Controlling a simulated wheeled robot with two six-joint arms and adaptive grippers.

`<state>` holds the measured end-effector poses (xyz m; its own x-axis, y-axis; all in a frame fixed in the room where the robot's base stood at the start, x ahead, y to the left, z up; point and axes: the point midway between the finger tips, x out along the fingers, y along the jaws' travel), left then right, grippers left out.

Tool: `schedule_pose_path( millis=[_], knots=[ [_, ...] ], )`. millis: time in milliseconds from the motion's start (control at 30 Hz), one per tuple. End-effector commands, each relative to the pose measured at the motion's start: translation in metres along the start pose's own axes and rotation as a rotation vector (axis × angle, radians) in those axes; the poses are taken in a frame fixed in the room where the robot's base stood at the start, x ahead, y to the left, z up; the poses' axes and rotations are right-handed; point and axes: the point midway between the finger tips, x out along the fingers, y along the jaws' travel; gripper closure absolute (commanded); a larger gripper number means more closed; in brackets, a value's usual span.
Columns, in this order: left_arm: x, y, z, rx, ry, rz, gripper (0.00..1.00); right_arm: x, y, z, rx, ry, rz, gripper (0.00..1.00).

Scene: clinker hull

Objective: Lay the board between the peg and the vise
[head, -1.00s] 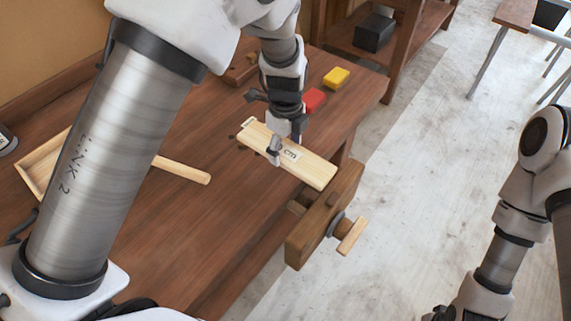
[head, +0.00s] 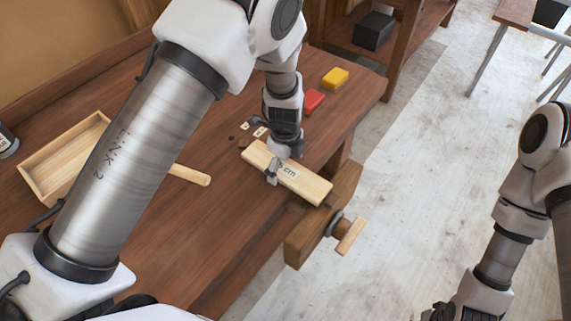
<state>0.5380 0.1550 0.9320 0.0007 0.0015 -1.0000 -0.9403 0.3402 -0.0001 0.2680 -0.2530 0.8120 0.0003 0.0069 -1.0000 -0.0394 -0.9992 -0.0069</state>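The pale wooden board (head: 305,184), with printed "cm" lettering, lies lengthwise toward the vise at the bench's front edge. My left gripper (head: 284,163) is shut across its middle from above, one finger showing on the near side. The wooden vise (head: 318,228), with its handle, is on the bench edge. The board's right end is at or just over the vise jaw; whether it touches is unclear. A small reddish-brown piece (head: 243,143) by the board's left end may be the peg. My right gripper (head: 440,312) is barely in view at the bottom, its fingers unclear.
A red block (head: 314,101) and a yellow block (head: 335,78) lie at the bench's far right. A shallow wooden tray (head: 62,150) and a wooden handle (head: 190,175) are left, partly behind my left arm. The bench front (head: 205,240) is clear.

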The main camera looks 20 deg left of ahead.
Motion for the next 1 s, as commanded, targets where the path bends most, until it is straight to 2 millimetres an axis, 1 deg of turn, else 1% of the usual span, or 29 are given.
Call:
schedule_pose_path(
  millis=[133, 267, 367, 600, 700, 833, 1000],
  knots=[
    [-0.001, 0.0, 0.0, 0.0, 0.0, 0.0, 0.03, -0.001, 0.0, 0.0, 0.0, 0.0, 0.0, 0.6],
    [-0.012, -0.001, 0.001, 0.0, -0.002, -0.004, 0.03, 0.004, 0.0, 0.0, 0.0, 0.0, 0.0, 0.6],
    [-0.033, -0.001, 0.001, 0.0, -0.002, -0.006, 0.03, 0.011, 0.0, 0.0, 0.0, 0.0, 0.0, 0.6],
    [-0.094, -0.001, 0.0, -0.001, -0.002, -0.005, 0.03, 0.026, 0.0, 0.0, 0.0, 0.0, 0.0, 0.6],
    [-0.112, -0.001, 0.0, 0.001, -0.001, -0.004, 0.03, 0.029, 0.0, 0.0, 0.0, 0.0, 0.0, 0.6],
    [-0.122, 0.0, 0.0, 0.0, 0.0, -0.001, 0.03, 0.03, 0.0, 0.0, 0.0, 0.0, 0.0, 0.6],
    [-0.123, 0.0, 0.0, 0.0, 0.0, 0.0, 0.03, 0.029, 0.0, 0.0, 0.0, 0.0, 0.0, 0.6]
  ],
)
